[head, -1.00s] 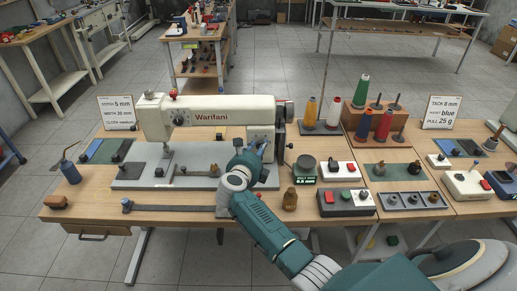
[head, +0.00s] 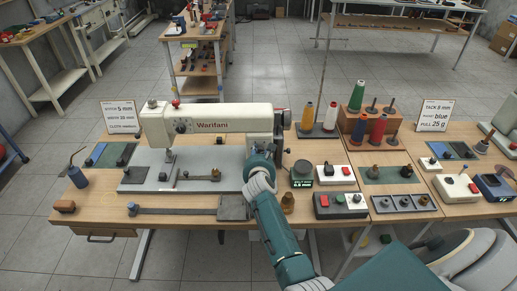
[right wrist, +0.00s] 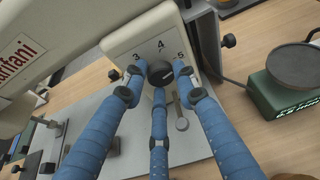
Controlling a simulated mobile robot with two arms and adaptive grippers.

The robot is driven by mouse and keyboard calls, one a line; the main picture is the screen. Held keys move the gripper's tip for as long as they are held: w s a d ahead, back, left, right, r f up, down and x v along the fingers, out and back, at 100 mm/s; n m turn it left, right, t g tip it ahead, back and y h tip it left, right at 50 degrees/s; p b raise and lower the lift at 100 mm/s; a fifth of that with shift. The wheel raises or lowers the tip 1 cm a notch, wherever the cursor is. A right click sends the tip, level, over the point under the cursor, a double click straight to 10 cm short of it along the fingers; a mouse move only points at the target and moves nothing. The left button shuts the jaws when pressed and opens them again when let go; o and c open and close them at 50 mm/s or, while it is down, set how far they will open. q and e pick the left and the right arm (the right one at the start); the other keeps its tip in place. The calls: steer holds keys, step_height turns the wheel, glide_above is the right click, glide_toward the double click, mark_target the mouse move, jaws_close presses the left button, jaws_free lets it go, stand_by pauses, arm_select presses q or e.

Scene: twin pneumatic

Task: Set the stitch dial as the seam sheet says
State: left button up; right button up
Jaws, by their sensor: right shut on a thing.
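The white Warifani sewing machine (head: 205,122) stands on the wooden table. Its black stitch dial (right wrist: 160,74) is on a pale panel marked 3, 4 and 5, with 4 at the top and 5 to the right. My right gripper (head: 262,158) is at the machine's right end. In the right wrist view its blue fingers close around the dial. A pale mark shows on the dial, but I cannot tell which number it points to. The seam sheet (head: 121,116) stands at the back left and reads stitch 5 mm. My left gripper is out of view.
A green-based device with a round dark plate (right wrist: 295,66) stands right of the machine. A box with red and green buttons (head: 341,204) and thread cones (head: 357,96) are further right. Another sheet (head: 434,115) reads tack 8 mm. A grey block (head: 233,207) lies in front.

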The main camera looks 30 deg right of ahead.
steer(key=shift+d+r+m+t+y+p, duration=0.15)
steer(key=shift+m+t+y+p, duration=0.35)
steer(key=shift+m+p, duration=0.6)
steer(key=o, duration=0.8)
steer(key=shift+s, duration=0.1)
steer(key=shift+o, duration=0.2)
steer(key=v, duration=1.2)
steer(key=shift+d, duration=0.15)
steer(key=shift+r, duration=0.1)
